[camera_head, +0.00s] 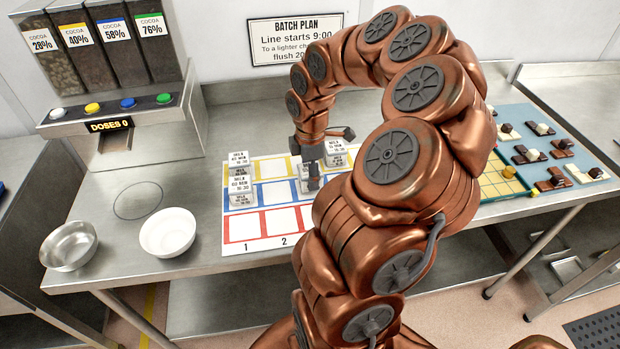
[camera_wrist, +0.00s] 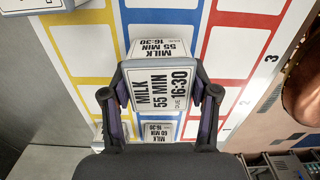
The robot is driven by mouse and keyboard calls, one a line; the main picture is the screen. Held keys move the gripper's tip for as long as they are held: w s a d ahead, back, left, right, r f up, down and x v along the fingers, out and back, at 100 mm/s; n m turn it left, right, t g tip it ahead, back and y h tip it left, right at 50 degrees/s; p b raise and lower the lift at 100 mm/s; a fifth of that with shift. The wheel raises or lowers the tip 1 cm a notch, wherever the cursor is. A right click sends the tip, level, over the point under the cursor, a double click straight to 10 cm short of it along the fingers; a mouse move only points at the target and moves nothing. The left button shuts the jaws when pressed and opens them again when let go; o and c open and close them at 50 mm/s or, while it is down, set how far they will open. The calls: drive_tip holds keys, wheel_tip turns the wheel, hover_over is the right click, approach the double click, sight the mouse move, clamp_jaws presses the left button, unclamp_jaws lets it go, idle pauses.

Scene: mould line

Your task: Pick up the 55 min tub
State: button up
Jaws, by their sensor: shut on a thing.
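The 55 min tub (camera_wrist: 160,88) is a white block lettered "MILK 55 MIN 16:30" on its top and on one side. In the wrist view it sits between the two fingers of my gripper (camera_wrist: 160,97), which is shut on it. In the head view my gripper (camera_head: 312,180) is at the blue row of the board and partly hides the tub (camera_head: 303,174). I cannot tell whether the tub is clear of the board. Another tub, seemingly marked 60 min (camera_wrist: 158,128), shows below it in the wrist view.
The board (camera_head: 262,244) has yellow, blue and red rows. White tubs (camera_head: 240,183) stand at its left, and another tub (camera_head: 336,153) stands beyond my gripper. A white bowl (camera_head: 168,233), a steel bowl (camera_head: 70,246) and a cocoa dispenser (camera_head: 125,120) are at left. A chocolate tray (camera_head: 550,160) lies right.

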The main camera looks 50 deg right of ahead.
drive_tip(key=shift+r+b, duration=0.35)
drive_tip(key=shift+r, duration=0.4)
drive_tip(key=shift+s+r, duration=0.2)
drive_tip(key=s+a+b, duration=0.1)
drive_tip(key=s+b, duration=0.1)
drive_tip(key=s, duration=0.3)
drive_tip(key=s+a+r+b, duration=0.1)
drive_tip(key=s, duration=0.4)
drive_tip(key=s+a+b, duration=0.2)
drive_tip(key=s, duration=0.2)
drive_tip(key=shift+s+r+b, duration=0.25)
drive_tip(key=shift+s+b, duration=0.05)
drive_tip(key=shift+s, duration=0.1)
wheel_tip(320, 180, up, 7)
drive_tip(key=p, duration=0.3)
drive_tip(key=shift+s, duration=0.2)
